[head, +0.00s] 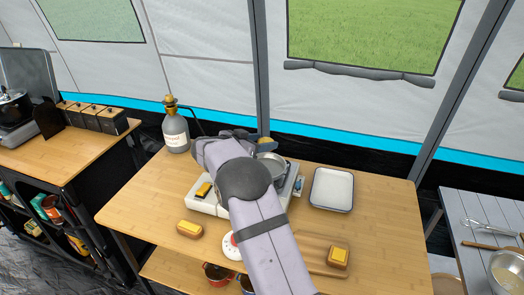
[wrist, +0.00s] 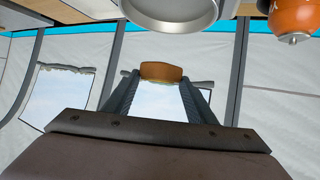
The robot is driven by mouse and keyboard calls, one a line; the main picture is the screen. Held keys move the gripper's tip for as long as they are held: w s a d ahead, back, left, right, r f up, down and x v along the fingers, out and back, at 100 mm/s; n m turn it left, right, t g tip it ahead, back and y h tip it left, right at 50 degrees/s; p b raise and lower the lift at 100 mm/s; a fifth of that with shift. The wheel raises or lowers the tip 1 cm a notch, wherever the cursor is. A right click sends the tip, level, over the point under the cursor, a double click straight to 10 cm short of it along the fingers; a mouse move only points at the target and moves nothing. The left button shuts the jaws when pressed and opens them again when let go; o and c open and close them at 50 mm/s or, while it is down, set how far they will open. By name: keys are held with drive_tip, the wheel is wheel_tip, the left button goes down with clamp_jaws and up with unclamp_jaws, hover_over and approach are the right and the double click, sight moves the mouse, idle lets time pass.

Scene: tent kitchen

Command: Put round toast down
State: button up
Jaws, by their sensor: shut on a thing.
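The round toast (wrist: 161,71), a thick golden-brown piece, sits between the fingertips of my gripper (wrist: 162,80) in the wrist view. The fingers are shut on it and it is held in the air. In the head view my gripper reaches over the back of the stove and is largely hidden by my arm; a small yellow-brown bit (head: 264,141) shows at its far end. A round metal pan (head: 272,163) is on the stove just below there. The pan (wrist: 172,10) also shows at the top of the wrist view.
The white stove (head: 205,202) is partly under my arm. An empty white tray (head: 331,189) lies to its right, with bare table around it. A grey gas bottle (head: 176,133) stands behind left. Topped bread pieces lie front left (head: 190,229) and on a board at right (head: 338,257).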

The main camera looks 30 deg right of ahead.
drive_tip(key=shift+r, duration=0.2)
drive_tip(key=shift+d, duration=0.1)
drive_tip(key=shift+s+d+r, duration=0.1)
drive_tip(key=shift+d+r, duration=0.05)
drive_tip(key=shift+d, duration=0.1)
drive_tip(key=s+d+m+g+h+p, duration=0.1)
drive_tip(key=s+d+m+g+p, duration=0.25)
drive_tip(key=s+d+p, duration=1.15)
drive_tip(key=d+f+n+t+y+b, duration=0.1)
drive_tip(key=d+f+n+t+b, duration=0.3)
drive_tip(key=f+b, duration=0.2)
wheel_tip(320, 180, down, 2)
drive_tip(key=shift+w+d, duration=0.3)
